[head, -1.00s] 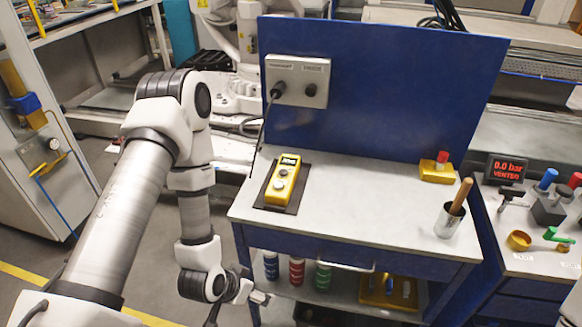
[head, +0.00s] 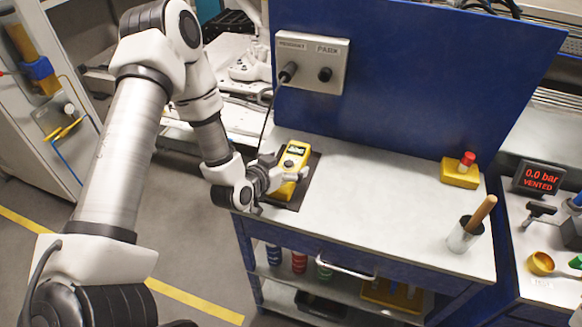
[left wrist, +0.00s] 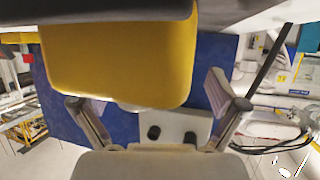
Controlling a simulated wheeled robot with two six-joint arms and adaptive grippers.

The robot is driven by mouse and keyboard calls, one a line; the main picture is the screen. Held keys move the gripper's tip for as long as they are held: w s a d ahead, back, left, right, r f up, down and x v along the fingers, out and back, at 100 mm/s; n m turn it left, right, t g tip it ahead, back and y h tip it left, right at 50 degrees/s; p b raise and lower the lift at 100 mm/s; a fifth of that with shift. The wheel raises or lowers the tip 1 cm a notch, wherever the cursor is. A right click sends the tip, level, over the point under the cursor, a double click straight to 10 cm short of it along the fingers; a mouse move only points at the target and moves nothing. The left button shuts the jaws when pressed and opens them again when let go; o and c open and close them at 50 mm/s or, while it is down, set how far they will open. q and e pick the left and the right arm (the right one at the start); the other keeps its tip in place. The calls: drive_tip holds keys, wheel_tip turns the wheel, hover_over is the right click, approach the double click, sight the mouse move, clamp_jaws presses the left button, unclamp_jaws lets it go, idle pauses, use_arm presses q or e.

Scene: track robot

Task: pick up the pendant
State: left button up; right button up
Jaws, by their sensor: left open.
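The pendant (head: 293,160) is a yellow box with a small dark display and round buttons. It lies on a dark mat (head: 309,181) at the left end of the workbench top. Its cable runs up to a grey socket box (head: 311,62) on the blue panel. My left gripper (head: 279,178) is at the pendant's left side, low over the mat. In the left wrist view the yellow pendant (left wrist: 120,62) is large and close, between the spread fingers of the open left gripper (left wrist: 158,105). I cannot tell whether a finger touches it. My right gripper is not in view.
The blue panel (head: 420,80) stands behind the workbench (head: 390,200). A yellow box with a red button (head: 460,170) and a metal cup with a wooden handle (head: 465,235) stand at the right. The bench middle is clear.

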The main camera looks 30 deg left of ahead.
use_arm(q)
drive_tip(key=shift+s+a+r, duration=0.1)
drive_tip(key=shift+s+r, duration=0.05)
drive_tip(key=shift+s, duration=0.1)
drive_tip(key=c, duration=0.7)
drive_tip(key=shift+s, duration=0.1)
drive_tip(key=c, duration=1.1)
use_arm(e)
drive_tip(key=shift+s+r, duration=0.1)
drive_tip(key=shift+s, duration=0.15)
use_arm(q)
drive_tip(key=shift+r, duration=0.15)
